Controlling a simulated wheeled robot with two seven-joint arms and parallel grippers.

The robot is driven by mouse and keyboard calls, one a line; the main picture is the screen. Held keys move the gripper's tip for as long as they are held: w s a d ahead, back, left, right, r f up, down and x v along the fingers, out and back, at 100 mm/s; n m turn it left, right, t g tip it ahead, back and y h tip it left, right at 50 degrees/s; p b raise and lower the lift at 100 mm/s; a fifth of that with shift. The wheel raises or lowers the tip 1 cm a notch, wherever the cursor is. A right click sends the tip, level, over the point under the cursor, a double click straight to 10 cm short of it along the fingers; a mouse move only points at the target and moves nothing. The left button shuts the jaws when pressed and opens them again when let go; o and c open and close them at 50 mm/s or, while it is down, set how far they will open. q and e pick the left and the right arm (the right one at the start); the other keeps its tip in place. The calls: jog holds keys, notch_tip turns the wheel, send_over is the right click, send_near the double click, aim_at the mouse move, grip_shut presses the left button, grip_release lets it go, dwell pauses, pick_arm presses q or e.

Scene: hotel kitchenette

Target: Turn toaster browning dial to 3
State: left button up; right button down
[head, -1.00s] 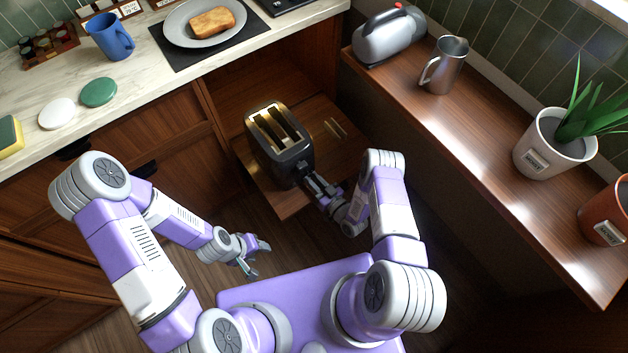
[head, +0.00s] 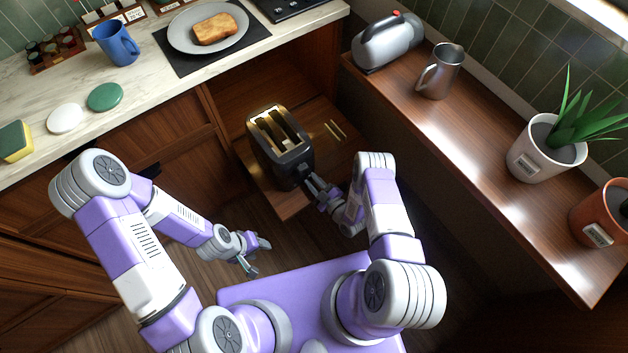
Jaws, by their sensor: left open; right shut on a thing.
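The black toaster (head: 268,153) with two brass-coloured slots stands on a pulled-out wooden shelf (head: 291,207) below the counter. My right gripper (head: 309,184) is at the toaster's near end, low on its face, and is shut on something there. The browning dial itself is hidden by the fingers or too small to make out, so its setting cannot be read. My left gripper (head: 259,257) is open and empty, hanging over the floor well short of the toaster.
A plate (head: 177,37) with toast (head: 215,28), a blue mug (head: 117,44) and a sponge (head: 14,141) are on the counter. The right ledge holds a kettle (head: 390,42), a metal pitcher (head: 439,72) and plant pots (head: 536,160). The floor around my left gripper is clear.

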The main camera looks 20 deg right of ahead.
jog(key=n+p, duration=0.1)
jog(key=n, duration=0.3)
jog(key=shift+n+h+p, duration=0.4)
jog(key=shift+n+p, duration=0.1)
jog(key=shift+n, duration=0.5)
jog(key=c, duration=0.9)
grip_release()
jog(key=shift+c, duration=0.2)
